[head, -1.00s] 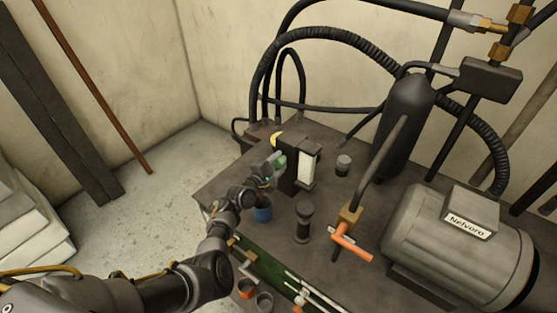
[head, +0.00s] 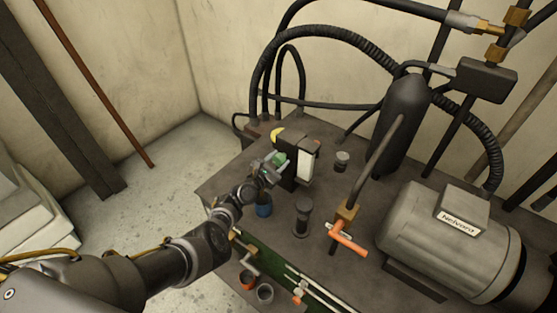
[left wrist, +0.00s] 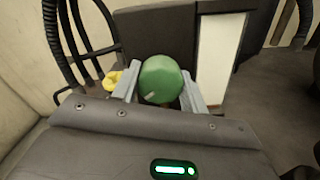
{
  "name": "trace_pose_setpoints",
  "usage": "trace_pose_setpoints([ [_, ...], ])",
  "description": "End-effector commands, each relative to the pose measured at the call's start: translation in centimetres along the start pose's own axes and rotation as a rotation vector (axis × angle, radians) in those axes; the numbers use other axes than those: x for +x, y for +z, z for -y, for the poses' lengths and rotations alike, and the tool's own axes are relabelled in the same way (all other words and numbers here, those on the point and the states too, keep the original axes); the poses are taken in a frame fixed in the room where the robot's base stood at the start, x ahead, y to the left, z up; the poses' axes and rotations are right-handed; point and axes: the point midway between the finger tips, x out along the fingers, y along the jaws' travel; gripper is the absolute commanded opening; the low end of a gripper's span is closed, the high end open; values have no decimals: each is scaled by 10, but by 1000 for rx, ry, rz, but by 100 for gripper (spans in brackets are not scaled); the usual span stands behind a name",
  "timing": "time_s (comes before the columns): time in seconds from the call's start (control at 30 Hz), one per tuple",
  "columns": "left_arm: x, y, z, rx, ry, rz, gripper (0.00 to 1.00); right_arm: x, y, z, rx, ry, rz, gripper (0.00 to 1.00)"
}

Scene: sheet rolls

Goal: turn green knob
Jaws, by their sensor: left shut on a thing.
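The green knob (left wrist: 160,80) is round with a small pale mark low on its face. It sits on the front of a dark upright block and also shows in the head view (head: 281,159). My left gripper (left wrist: 162,92) has one finger on each side of the knob and is shut on it; in the head view the gripper (head: 270,167) reaches the block from the left. The knob's back and the exact finger contact are partly hidden. My right gripper is not in view.
The dark block carries a white panel (head: 305,164) and a yellow part (head: 277,134). A blue cup (head: 264,209), a dark cylinder (head: 302,217) and an orange-handled valve (head: 348,239) stand nearby. The motor (head: 445,240) fills the right side.

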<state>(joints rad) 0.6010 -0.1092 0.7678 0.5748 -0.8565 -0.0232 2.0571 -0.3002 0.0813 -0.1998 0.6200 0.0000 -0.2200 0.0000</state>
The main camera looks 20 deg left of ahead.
Motion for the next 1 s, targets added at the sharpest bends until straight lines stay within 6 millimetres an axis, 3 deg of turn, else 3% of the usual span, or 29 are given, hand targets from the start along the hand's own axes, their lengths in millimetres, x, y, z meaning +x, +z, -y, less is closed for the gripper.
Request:
trace_pose_setpoints([
  [0.73, -1, -1, 1, -81, -2, -3, 20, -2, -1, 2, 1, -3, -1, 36],
  [0.77, -1, -1, 1, -81, -2, -3, 47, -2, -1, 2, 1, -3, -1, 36],
  [0.9, 0, -1, 1, -80, -1, -2, 65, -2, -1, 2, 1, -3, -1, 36],
  [1.0, 0, -1, 1, -80, -1, -1, 65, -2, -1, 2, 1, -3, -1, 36],
])
